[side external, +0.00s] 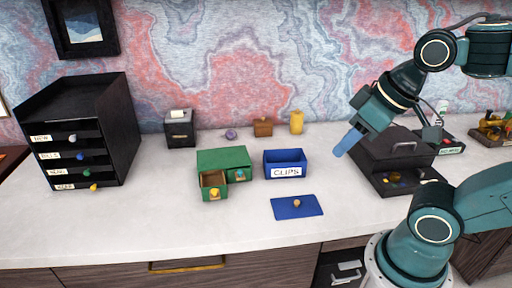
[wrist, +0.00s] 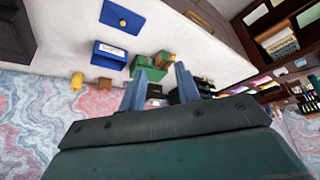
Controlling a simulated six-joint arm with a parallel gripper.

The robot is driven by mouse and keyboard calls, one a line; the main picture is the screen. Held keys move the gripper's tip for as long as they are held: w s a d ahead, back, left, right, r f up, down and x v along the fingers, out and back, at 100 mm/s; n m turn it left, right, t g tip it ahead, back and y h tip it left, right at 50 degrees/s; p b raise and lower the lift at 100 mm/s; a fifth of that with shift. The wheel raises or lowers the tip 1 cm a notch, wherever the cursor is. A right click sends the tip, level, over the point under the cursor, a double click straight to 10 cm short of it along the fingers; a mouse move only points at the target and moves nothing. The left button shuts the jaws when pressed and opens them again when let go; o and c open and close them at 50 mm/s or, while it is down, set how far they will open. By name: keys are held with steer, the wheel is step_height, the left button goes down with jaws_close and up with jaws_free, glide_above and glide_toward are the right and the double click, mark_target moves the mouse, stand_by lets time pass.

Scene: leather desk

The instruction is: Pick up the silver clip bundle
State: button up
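I cannot make out a silver clip bundle in either view. A blue box labelled CLIPS (side external: 285,164) stands open-topped in the middle of the desk; its inside is mostly hidden. It also shows in the wrist view (wrist: 109,55). Its blue lid (side external: 290,207), with a round tan knob, lies flat in front of it, and shows in the wrist view (wrist: 122,17). My gripper (side external: 340,151) is in the air to the right of the blue box, tilted down and left. In the wrist view its two blue fingers (wrist: 160,70) are apart with nothing held between them.
A green drawer box (side external: 222,158) with a pulled-out left drawer stands left of the blue box. A black drawer unit (side external: 90,128) is far left. A dark box with an open drawer (side external: 385,160) stands behind my gripper. The desk's front left is clear.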

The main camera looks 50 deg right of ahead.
steer(key=w+d+f+n+g+y, duration=0.1)
steer(key=w+d+f+n, duration=0.15)
steer(key=w+d, duration=0.55)
steer(key=w+d+f+n+g, duration=0.1)
steer(key=w+d+n, duration=0.25)
steer(key=w, duration=0.85)
steer(key=w+d+f+n+y, duration=0.2)
steer(key=w+d+f+n, duration=0.1)
steer(key=d+f, duration=1.4)
steer(key=w+d, duration=0.1)
steer(key=d, duration=0.1)
steer(key=shift+w+d, duration=0.2)
steer(key=shift+d, duration=0.15)
steer(key=shift+f, duration=0.15)
steer(key=shift+x, duration=4.3)
steer(key=shift+s+a+f, duration=0.1)
steer(key=shift+a, duration=0.05)
